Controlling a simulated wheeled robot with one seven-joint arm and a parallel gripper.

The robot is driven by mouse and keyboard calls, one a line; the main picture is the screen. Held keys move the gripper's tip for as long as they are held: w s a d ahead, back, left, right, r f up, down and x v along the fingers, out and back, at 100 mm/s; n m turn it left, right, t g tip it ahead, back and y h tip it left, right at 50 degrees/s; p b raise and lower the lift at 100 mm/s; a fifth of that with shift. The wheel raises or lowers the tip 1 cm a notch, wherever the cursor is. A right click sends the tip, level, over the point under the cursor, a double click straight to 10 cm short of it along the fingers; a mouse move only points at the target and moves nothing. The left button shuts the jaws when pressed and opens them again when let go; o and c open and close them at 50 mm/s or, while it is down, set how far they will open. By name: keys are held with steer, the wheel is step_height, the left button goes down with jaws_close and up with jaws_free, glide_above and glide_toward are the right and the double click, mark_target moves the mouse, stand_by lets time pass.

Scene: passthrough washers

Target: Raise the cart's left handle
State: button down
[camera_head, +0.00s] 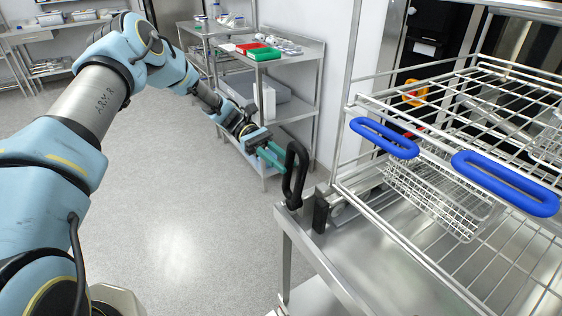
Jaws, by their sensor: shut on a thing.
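The cart (343,282) is a steel frame at the right. The far fingertips are partly hidden by the handle. A second dark block-like part (320,208) stands on the cart just right of the handle.
A wire rack with blue handles (384,137) and a wire basket (440,195) stands over the cart. A steel shelf table (290,60) with red and green trays stands by the wall behind my gripper. The floor (180,200) left of the cart is clear.

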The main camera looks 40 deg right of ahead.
steer(key=shift+w+f, duration=0.1)
stand_by(0.3)
steer(key=c, duration=0.7)
jaws_free()
steer(key=b+v, duration=0.3)
steer(key=v, duration=0.7)
steer(key=shift+w+a+b, duration=0.1)
steer(key=shift+w+b, duration=0.25)
steer(key=shift+b, duration=0.05)
